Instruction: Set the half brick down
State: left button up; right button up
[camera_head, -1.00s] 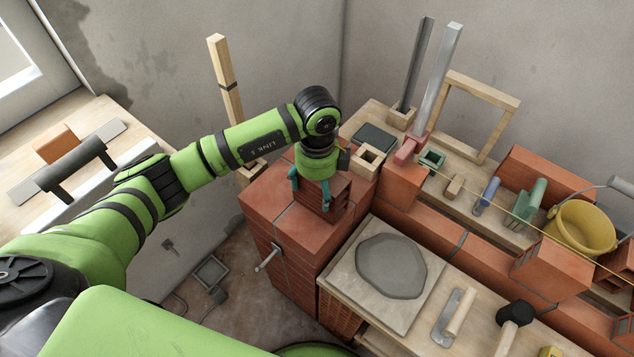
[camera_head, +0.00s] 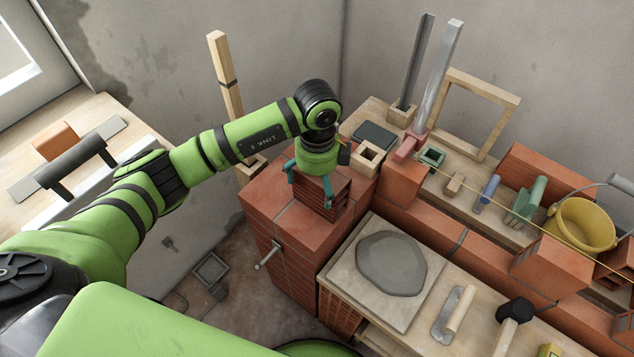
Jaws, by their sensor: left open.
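The half brick (camera_head: 340,196) is dark red and sits on top of the brick pillar (camera_head: 268,212), near its right back part. My left gripper (camera_head: 309,190) comes down over it from above. Its teal fingers are open, one on the left side of the half brick and one in front of its right part. Whether a finger still touches the brick cannot be told. The gripper body and wrist hide the brick's back and part of its top. My right gripper is not in view.
A mortar board (camera_head: 350,292) with grey mortar lies right of the pillar, beside a trowel (camera_head: 453,315) and a black-headed mallet (camera_head: 514,312). A low brick wall with a taut string runs right. A yellow bucket (camera_head: 582,226) stands there. A wooden post (camera_head: 225,80) rises behind the pillar.

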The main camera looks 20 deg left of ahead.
pick_arm(q)
notch_tip(320, 180, up, 11)
jog(key=shift+r+b, duration=0.1)
jog(key=shift+b, duration=0.6)
